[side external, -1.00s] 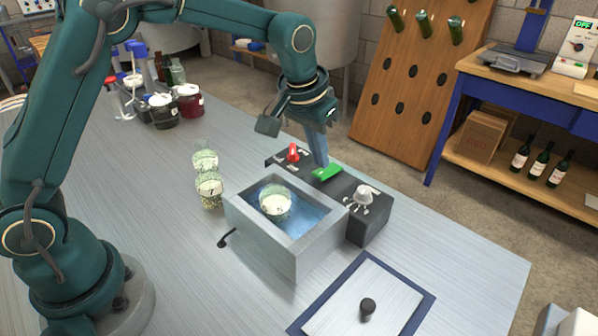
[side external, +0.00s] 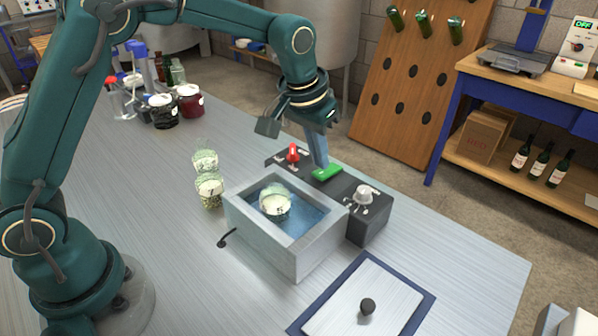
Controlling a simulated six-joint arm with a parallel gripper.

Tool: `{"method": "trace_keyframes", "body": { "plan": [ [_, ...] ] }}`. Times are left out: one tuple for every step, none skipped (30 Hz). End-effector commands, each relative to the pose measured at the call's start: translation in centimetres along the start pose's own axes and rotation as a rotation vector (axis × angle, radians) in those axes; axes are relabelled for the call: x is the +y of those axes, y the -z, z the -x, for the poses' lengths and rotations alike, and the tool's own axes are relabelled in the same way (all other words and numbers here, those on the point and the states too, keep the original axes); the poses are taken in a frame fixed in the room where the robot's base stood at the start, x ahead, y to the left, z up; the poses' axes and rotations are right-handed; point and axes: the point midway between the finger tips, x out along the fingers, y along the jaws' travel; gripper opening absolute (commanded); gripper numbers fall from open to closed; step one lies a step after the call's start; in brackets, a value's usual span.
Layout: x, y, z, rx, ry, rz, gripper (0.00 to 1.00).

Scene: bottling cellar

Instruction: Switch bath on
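The bath (side external: 295,255) is a grey metal box on the bench, with blue water inside and a jar of pale contents (side external: 275,203) standing in it. Its dark control panel (side external: 368,228) runs along the far side. The panel carries a red lever-like knob (side external: 293,153) at the left, a flat green part (side external: 327,173) in the middle and a silver knob (side external: 365,196) at the right. My gripper (side external: 321,166) points down, its fingers together as one narrow prong. The tip is at the green part; I cannot tell whether it touches.
Two jars of pale pieces (side external: 209,191) stand left of the bath. Dark and red jars (side external: 189,101) and bottles stand farther back left. A lid with a black knob (side external: 367,307) lies on a blue-edged mat at front right. The bench's right end is clear.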

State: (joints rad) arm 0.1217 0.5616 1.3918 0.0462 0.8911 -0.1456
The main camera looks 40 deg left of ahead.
Motion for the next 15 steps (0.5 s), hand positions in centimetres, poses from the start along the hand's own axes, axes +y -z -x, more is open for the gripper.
{"method": "trace_keyframes", "body": {
  "plan": [
    [-0.01, -0.06, -0.13, -0.001, 0.000, 0.000, 0.00],
    [-0.01, -0.08, -0.19, -0.001, 0.000, 0.000, 0.00],
    [-0.01, -0.10, -0.27, -0.001, 0.000, 0.000, 0.00],
    [-0.01, -0.11, -0.32, -0.001, 0.000, 0.000, 0.00],
    [-0.01, -0.12, -0.38, -0.001, 0.000, 0.000, 0.00],
    [-0.01, -0.14, -0.45, -0.001, 0.000, 0.000, 0.00],
    [-0.01, -0.16, -0.50, -0.001, 0.000, 0.000, 0.00],
    [0.00, -0.18, -0.56, -0.001, 0.000, 0.000, 0.00],
    [-0.01, -0.20, -0.63, -0.001, 0.000, 0.000, 0.00],
    [-0.01, -0.22, -0.68, -0.001, 0.000, 0.000, 0.00],
    [-0.01, -0.24, -0.73, -0.001, 0.000, 0.000, 0.00],
    [-0.01, -0.25, -0.80, -0.001, 0.000, 0.000, 0.00],
    [-0.01, -0.27, -0.85, 0.000, 0.000, 0.000, 0.00],
    [0.00, -0.28, -0.91, 0.000, 0.000, 0.000, 0.00],
    [-0.01, -0.30, -0.98, 0.000, 0.000, 0.000, 0.00]
  ]
}}
